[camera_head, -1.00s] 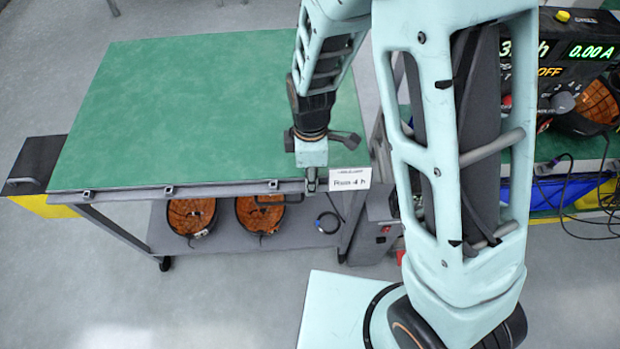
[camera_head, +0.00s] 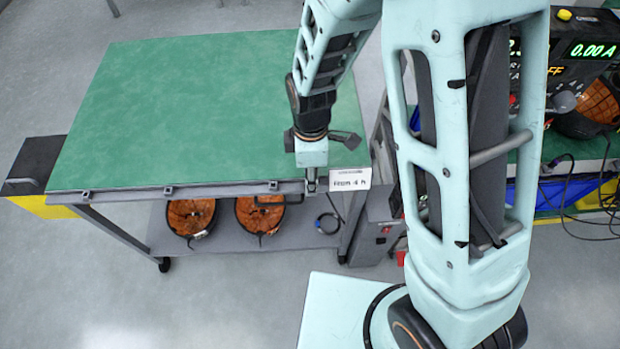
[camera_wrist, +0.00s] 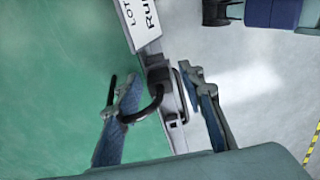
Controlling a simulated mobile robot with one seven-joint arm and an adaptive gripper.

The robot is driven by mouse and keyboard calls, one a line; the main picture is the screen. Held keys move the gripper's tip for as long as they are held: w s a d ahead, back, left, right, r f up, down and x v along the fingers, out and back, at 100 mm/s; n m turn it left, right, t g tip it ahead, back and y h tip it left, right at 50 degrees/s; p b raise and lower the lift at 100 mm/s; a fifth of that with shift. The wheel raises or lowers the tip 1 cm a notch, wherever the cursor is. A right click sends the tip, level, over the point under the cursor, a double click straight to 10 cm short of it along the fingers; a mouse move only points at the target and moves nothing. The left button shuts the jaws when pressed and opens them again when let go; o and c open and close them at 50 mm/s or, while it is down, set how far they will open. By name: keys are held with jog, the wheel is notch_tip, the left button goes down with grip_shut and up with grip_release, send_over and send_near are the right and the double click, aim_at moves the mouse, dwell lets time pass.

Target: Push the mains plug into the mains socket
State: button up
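My gripper (camera_wrist: 158,76) is open, its two blue-padded fingers apart on either side of a black part (camera_wrist: 160,78) at the bench edge. A curved black piece like a cord or handle (camera_wrist: 150,108) loops from it towards the left finger. I cannot tell whether this black part is the mains plug. The fingers do not visibly grip it. In the head view the end of my arm points down at the bench's front right corner and hides what is under it. A grey box with a red switch (camera_head: 386,229) stands below that corner; no mains socket can be made out on it.
The green bench top (camera_head: 190,105) is clear. A white card (camera_head: 350,179) hangs by its front edge. Two orange-filled round containers (camera_head: 191,217) and a coiled dark cable (camera_head: 328,222) lie on the lower shelf. A meter (camera_head: 588,50) and loose cables (camera_head: 570,195) are at right.

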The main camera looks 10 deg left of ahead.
jog(key=shift+c, duration=0.6)
grip_shut()
jog(key=shift+r, duration=0.15)
jog(key=shift+r+p, duration=2.15)
jog(key=shift+r, duration=0.75)
jog(key=c, duration=0.6)
grip_release()
jog(key=shift+c, duration=0.2)
grip_shut()
